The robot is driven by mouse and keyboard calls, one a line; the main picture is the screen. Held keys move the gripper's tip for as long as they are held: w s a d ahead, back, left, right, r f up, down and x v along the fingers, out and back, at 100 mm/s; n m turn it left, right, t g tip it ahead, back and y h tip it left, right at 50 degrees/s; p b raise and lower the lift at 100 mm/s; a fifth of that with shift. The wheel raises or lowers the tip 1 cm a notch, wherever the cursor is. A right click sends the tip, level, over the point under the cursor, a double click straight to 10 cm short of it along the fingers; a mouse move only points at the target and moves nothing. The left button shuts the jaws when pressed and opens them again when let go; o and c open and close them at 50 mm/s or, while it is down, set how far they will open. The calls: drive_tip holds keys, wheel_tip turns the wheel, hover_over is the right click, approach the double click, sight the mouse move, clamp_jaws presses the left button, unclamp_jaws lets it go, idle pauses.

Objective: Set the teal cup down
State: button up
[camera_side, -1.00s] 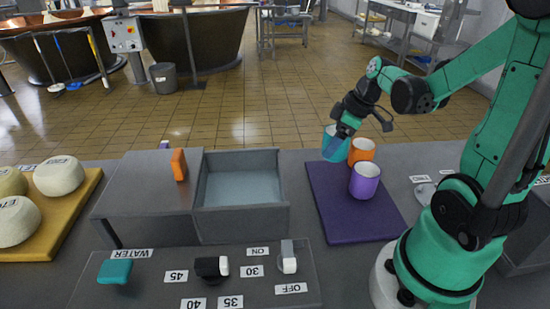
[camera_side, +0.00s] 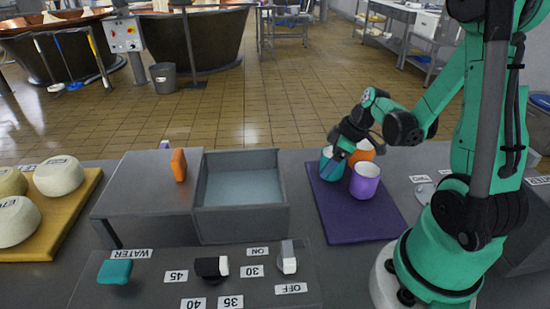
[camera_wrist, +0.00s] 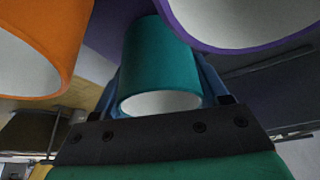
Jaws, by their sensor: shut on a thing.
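The teal cup (camera_side: 329,168) is at the back left of the purple mat (camera_side: 350,222). It looks upright and low over the mat; I cannot tell if its base touches. My gripper (camera_side: 340,155) is shut on it from above and partly hides it. In the wrist view the teal cup (camera_wrist: 160,62) sits between the fingers of my gripper (camera_wrist: 160,88), its pale opening towards the camera. The orange cup (camera_side: 363,151) stands just behind and right, partly hidden by my gripper. The purple cup (camera_side: 365,181) stands on the mat to the right. Both show close in the wrist view.
An open grey drawer box (camera_side: 240,225) stands left of the mat, with an orange block (camera_side: 179,165) on the grey top beside it. A panel with knobs (camera_side: 210,268) lies in front. The front of the mat is clear.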

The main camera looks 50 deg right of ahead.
drive_tip(key=o, duration=1.3)
drive_tip(key=shift+r, duration=0.1)
drive_tip(key=v, duration=1.2)
drive_tip(key=w+a+m+t, duration=0.1)
drive_tip(key=a, duration=0.4)
drive_tip(key=w+a+m+t+h, duration=0.1)
drive_tip(key=w+a+m, duration=0.1)
drive_tip(key=a, duration=0.3)
drive_tip(key=w+a+m+t, duration=0.1)
drive_tip(key=w+a, duration=0.1)
drive_tip(key=a, duration=0.4)
drive_tip(key=shift+w+a+m+h, duration=0.1)
drive_tip(key=shift+m+h, duration=0.2)
